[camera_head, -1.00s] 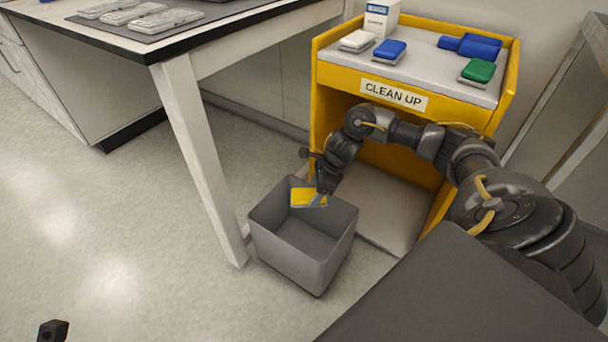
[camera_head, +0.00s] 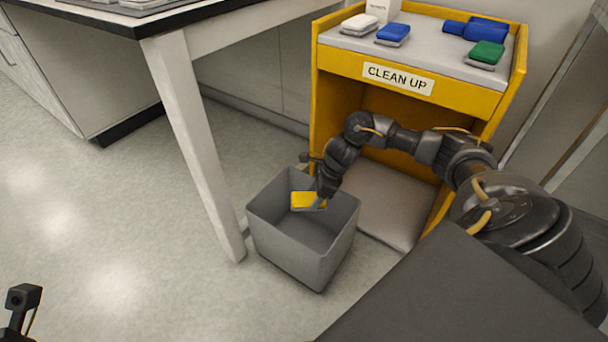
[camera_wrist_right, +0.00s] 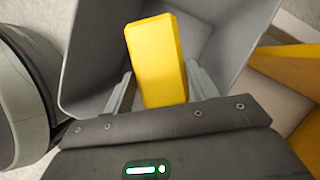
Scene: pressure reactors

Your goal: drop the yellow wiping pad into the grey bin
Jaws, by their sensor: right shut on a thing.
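The yellow wiping pad (camera_head: 308,200) is held by my right gripper (camera_head: 322,199), which is shut on it. In the right wrist view the yellow pad (camera_wrist_right: 157,60) sits between the two fingers (camera_wrist_right: 157,88), with the bin's inside behind it. The grey bin (camera_head: 300,257) stands open on the floor, and its wall also shows in the right wrist view (camera_wrist_right: 90,60). The pad is over the bin's opening, near its back side; its exact height against the rim is hard to tell. Part of my left arm shows at the lower left, but its fingers are not clear.
A yellow cart (camera_head: 430,80) labelled CLEAN UP stands behind the bin, with white, blue and green pads on top. A white table leg (camera_head: 190,140) stands close to the bin's left side. The floor (camera_head: 90,220) at left is clear.

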